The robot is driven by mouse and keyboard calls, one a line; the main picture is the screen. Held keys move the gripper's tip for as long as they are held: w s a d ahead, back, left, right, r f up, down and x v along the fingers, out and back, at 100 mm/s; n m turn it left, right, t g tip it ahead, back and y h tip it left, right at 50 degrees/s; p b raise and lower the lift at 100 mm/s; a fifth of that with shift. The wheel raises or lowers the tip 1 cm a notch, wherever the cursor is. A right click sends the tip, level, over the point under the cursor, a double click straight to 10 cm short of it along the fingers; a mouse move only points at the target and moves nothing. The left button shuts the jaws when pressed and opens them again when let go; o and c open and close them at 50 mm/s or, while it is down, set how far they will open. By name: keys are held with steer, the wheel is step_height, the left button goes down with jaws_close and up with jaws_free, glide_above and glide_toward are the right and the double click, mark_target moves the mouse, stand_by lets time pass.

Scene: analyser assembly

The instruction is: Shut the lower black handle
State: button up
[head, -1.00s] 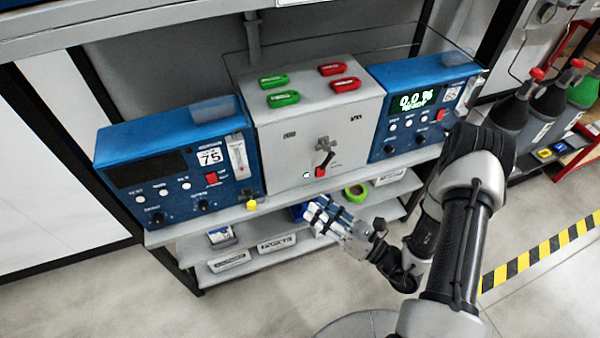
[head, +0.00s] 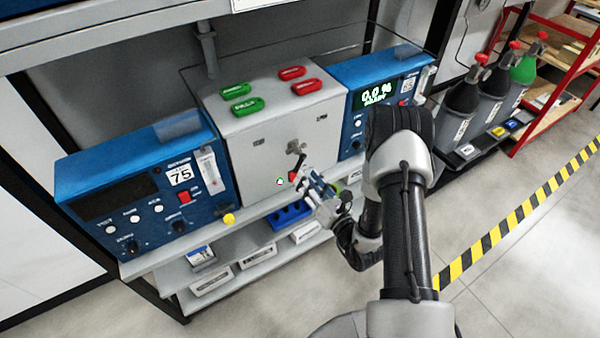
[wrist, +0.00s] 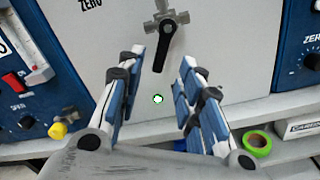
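The black handle (wrist: 165,47) hangs down from a grey metal valve (wrist: 168,18) on the front of the light grey box (wrist: 95,45). Its lower end leans slightly left in the wrist view. In the head view the handle (head: 298,163) is small, with a red spot near its lower end. My gripper (wrist: 162,58) is open and empty, with its blue-padded fingers spread to either side below the handle. In the head view my gripper (head: 316,184) is just below and right of the handle. I cannot tell the exact gap between them.
Blue analysers stand left (head: 140,185) and right (head: 385,95) of the box. A yellow knob (head: 229,219) sits near the shelf edge. A blue holder (head: 290,215) is on the lower shelf. Green tape (wrist: 257,143) lies low right. Gas cylinders (head: 463,100) stand at right.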

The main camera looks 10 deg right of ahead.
mark_target(298, 168)
steer(key=x, duration=0.5)
steer(key=shift+b, duration=0.35)
steer(key=shift+c, duration=0.5)
jaws_close()
